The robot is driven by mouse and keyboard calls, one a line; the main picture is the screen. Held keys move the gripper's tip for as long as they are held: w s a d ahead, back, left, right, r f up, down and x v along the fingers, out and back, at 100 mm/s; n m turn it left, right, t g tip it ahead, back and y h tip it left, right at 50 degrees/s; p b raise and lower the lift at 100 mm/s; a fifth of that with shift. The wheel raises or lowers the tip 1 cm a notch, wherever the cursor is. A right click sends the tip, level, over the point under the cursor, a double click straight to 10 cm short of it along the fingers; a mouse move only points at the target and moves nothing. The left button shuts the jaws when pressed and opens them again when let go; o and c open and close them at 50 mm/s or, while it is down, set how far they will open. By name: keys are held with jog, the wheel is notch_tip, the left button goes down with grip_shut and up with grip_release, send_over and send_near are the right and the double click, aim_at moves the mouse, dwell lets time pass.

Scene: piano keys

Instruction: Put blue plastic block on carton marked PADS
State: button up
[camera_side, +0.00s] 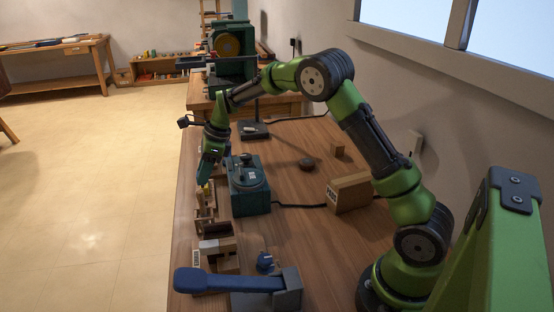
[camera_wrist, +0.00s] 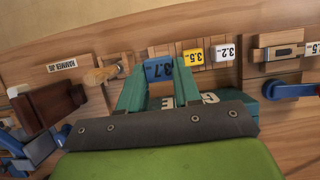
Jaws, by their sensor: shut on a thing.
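The blue plastic block (camera_wrist: 158,69), marked 3.7, sits between the two teal fingers of my gripper (camera_wrist: 158,80) in the wrist view. The gripper is shut on it. The block is in line with the row of marked blocks; I cannot tell whether it still touches its rack. In the side view my gripper (camera_side: 204,176) points down over the rack at the table's left edge, and the blue block is hard to make out there.
A yellow block (camera_wrist: 193,57) and a white block (camera_wrist: 223,54) sit right beside the blue one. A teal machine (camera_side: 249,185) stands between the rack and the carton. A small wooden block (camera_side: 337,149) is behind the carton. A blue-handled lever (camera_side: 230,282) is in front.

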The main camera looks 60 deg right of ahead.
jog(key=s+d+r+m+h, duration=0.1)
jog(key=s+d+r+m, duration=0.1)
jog(key=s+d+r, duration=0.4)
jog(key=s+d+r+m, duration=0.2)
jog(key=d+r, duration=0.2)
jog(key=d, duration=0.5)
jog(key=m+t+h, duration=0.1)
jog(key=m+h, duration=0.1)
jog(key=m, duration=0.3)
send_over(339, 178)
jog(key=s, duration=0.2)
jog(key=shift+s+d+f, duration=0.1)
jog(key=shift+f, duration=4.1)
